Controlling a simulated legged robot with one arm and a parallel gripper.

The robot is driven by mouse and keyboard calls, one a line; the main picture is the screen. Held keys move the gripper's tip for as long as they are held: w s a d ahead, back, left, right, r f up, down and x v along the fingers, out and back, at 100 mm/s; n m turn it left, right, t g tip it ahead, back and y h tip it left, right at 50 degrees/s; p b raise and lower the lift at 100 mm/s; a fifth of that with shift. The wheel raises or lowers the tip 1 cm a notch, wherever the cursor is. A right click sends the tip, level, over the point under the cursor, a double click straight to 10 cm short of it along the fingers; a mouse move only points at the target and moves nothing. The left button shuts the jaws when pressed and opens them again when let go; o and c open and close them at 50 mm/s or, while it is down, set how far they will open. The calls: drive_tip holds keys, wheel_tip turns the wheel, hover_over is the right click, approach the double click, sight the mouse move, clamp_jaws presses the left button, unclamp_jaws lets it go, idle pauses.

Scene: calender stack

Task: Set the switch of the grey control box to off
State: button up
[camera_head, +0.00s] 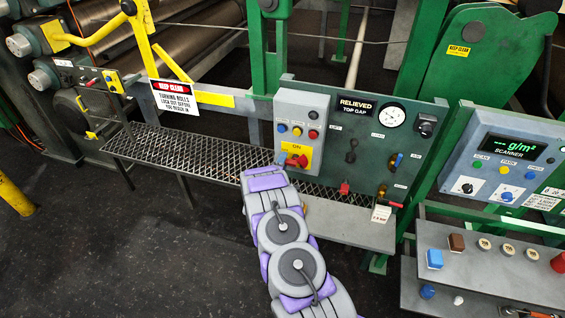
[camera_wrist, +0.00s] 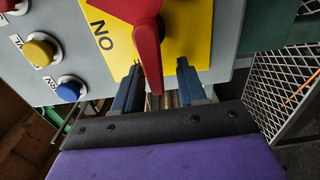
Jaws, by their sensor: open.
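The grey control box (camera_head: 318,103) stands on the green panel, with small coloured buttons above a yellow plate (camera_head: 303,150) marked ON. Its red switch handle (camera_head: 296,160) sits on that plate, partly hidden by my wrist in the head view. In the wrist view the red handle (camera_wrist: 148,45) comes down over the yellow plate (camera_wrist: 103,22), and its tip lies between the fingers of my gripper (camera_wrist: 160,78). The fingers are open, one on each side of the handle, with a gap visible at least on the right. An OFF mark cannot be made out.
A yellow button (camera_wrist: 40,52) and a blue button (camera_wrist: 68,90) are close by on the box. Right of it are a gauge (camera_head: 392,116) and coloured valve handles. A mesh shelf (camera_head: 190,153) runs left, and a scanner panel (camera_head: 500,155) stands right.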

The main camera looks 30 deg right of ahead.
drive_tip(key=b+v, duration=0.1)
drive_tip(key=v, duration=1.6)
drive_tip(key=shift+a, duration=0.25)
drive_tip(key=shift+f, duration=0.1)
